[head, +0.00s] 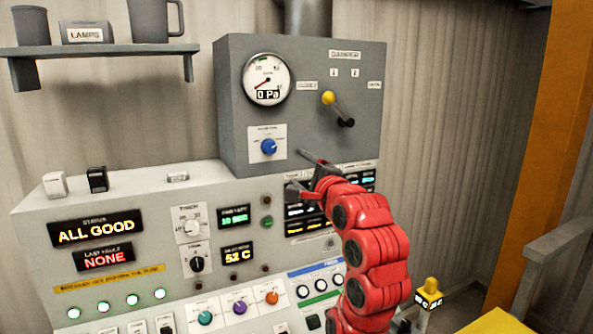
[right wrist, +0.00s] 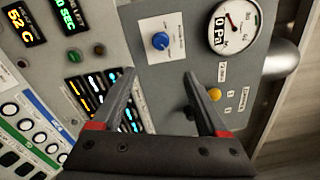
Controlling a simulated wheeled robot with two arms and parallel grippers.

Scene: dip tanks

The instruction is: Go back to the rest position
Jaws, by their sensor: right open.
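My red right arm reaches up from the bottom right in the head view. Its dark gripper (head: 300,173) is in front of the panel, just below the grey upper box (head: 230,90). In the right wrist view the two fingers of this gripper (right wrist: 159,76) stand wide apart with nothing between them. Beyond them are the grey box face and a blue knob (right wrist: 160,41). I cannot tell from these views whether a finger touches the panel. My left gripper is in neither view.
The box carries a gauge (head: 268,79) reading 0 Pa and a yellow-knobbed lever (head: 328,97). The sloped console shows an "ALL GOOD" display (head: 95,229). A shelf (head: 100,50) is at upper left. An orange post (head: 555,150) and a grey rail (head: 560,240) stand at right.

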